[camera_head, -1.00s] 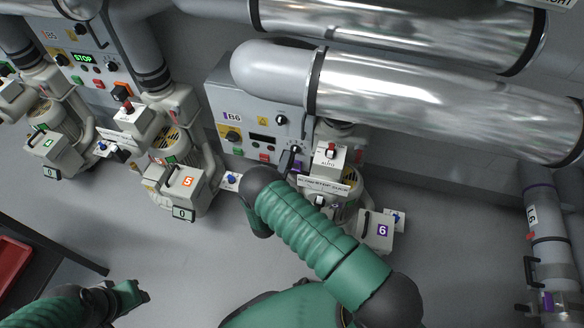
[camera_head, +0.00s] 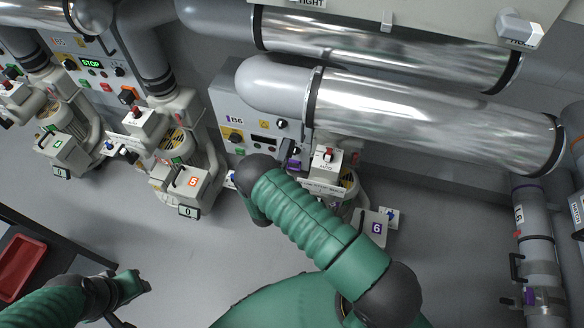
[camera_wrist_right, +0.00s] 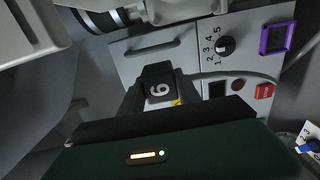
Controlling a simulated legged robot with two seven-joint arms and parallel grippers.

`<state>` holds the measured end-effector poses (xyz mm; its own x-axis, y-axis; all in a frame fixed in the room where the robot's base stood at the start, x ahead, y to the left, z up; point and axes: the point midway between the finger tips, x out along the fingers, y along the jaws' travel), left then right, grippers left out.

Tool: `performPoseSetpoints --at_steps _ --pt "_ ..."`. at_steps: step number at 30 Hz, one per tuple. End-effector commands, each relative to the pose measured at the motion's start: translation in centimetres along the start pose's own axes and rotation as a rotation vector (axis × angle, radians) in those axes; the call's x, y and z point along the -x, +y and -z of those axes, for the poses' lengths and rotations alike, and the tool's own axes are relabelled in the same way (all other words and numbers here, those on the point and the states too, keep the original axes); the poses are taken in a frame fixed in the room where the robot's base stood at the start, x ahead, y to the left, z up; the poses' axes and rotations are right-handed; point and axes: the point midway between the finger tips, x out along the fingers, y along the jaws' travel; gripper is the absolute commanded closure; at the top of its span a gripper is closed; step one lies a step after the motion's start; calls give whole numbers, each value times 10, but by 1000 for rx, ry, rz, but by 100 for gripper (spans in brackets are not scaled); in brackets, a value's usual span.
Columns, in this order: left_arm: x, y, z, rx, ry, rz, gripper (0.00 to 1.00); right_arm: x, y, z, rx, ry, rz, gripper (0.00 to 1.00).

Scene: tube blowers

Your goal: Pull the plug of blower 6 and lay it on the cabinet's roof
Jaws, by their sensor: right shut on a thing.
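My right gripper (camera_wrist_right: 158,84) is shut on a black plug (camera_wrist_right: 157,92) marked with a white 6, in front of the grey control cabinet (camera_wrist_right: 185,50). A grey cable runs right from near the plug across the panel. A purple-framed square (camera_wrist_right: 277,38) is on the panel at upper right. In the head view, the cabinet marked B6 (camera_head: 222,110) stands behind my right forearm, which hides most of that gripper. Blower 6 (camera_head: 373,229), with its purple label, is to the right of the forearm. My left gripper (camera_head: 130,285) is at lower left, away from the cabinet; its jaws are unclear.
Large silver pipes (camera_head: 430,115) cross above the B6 cabinet. Blower 5 (camera_head: 182,187) stands to the left, with its orange label. A dark table with a red tray (camera_head: 20,262) is at lower left. The grey floor (camera_head: 150,235) between is clear.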

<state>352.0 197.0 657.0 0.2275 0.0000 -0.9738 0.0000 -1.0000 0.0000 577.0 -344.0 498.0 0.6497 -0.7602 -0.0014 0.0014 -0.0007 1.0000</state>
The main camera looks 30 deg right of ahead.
Motion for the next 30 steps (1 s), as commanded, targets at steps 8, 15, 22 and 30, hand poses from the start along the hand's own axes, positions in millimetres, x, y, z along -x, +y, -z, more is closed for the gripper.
performPoseSetpoints --at_steps 8,15,22,30 --pt "23 0 5 0 0 0 64 0 28 0 -1 0 -2 100" --pt "39 0 9 0 0 0 64 0 48 0 0 -1 -2 100" --pt "54 0 13 0 0 0 64 0 68 0 0 -1 -2 100" --pt "72 0 17 0 0 0 64 0 90 0 0 0 -1 100"
